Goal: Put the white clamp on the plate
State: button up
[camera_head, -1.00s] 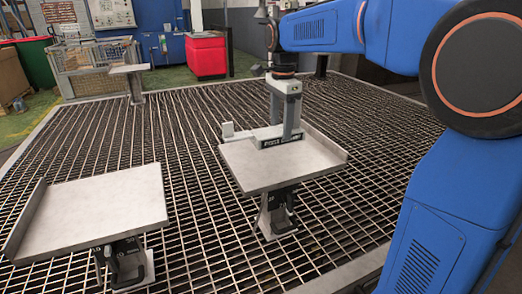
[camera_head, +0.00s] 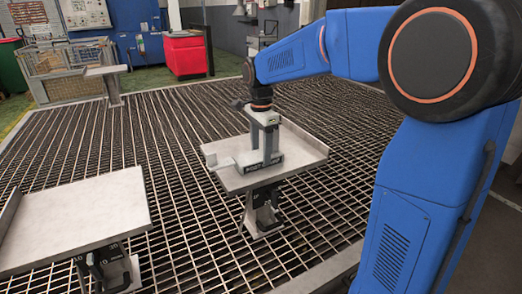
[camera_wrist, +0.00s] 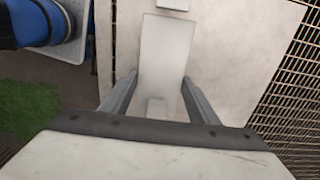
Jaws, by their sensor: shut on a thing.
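The white clamp (camera_wrist: 166,48) lies between my gripper's two grey fingers (camera_wrist: 155,88) in the wrist view. In the head view my gripper (camera_head: 264,145) points down over the right-hand metal plate (camera_head: 299,147), shut on the clamp (camera_head: 226,162), whose pale end sticks out to the left. The clamp is low over this plate; I cannot tell whether it touches it. The same plate shows pale under the clamp in the wrist view (camera_wrist: 240,60). A second metal plate (camera_head: 75,220) stands at the lower left, bare. The fingers hide part of the clamp.
Both plates stand on short posts above a metal grating (camera_head: 165,150), with raised lips along one edge. A small raised plate (camera_head: 105,71), a wire cage (camera_head: 65,75) and a red bin (camera_head: 185,53) stand at the back. The grating between the plates is open.

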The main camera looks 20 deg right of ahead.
aim_at(261, 154)
jog(key=shift+f, duration=0.1)
jog(key=o, duration=1.4)
notch_tip(261, 154, up, 11)
jog(key=s+d+n+t, duration=0.1)
jog(key=s+d+n, duration=0.25)
jog(key=s, duration=0.45)
jog(key=shift+s+d+f+n+t, duration=0.65)
jog(key=shift+s+f+n, duration=1.55)
jog(key=shift+s, duration=1.65)
jog(key=shift+s+d+f+n+t, duration=0.55)
jog(key=shift+s+f+n, duration=1.7)
jog(key=shift+s, duration=1.55)
jog(key=shift+s+d+f+n+t, duration=0.65)
jog(key=shift+s+f+n, duration=1.05)
jog(key=shift+s+f, duration=1.55)
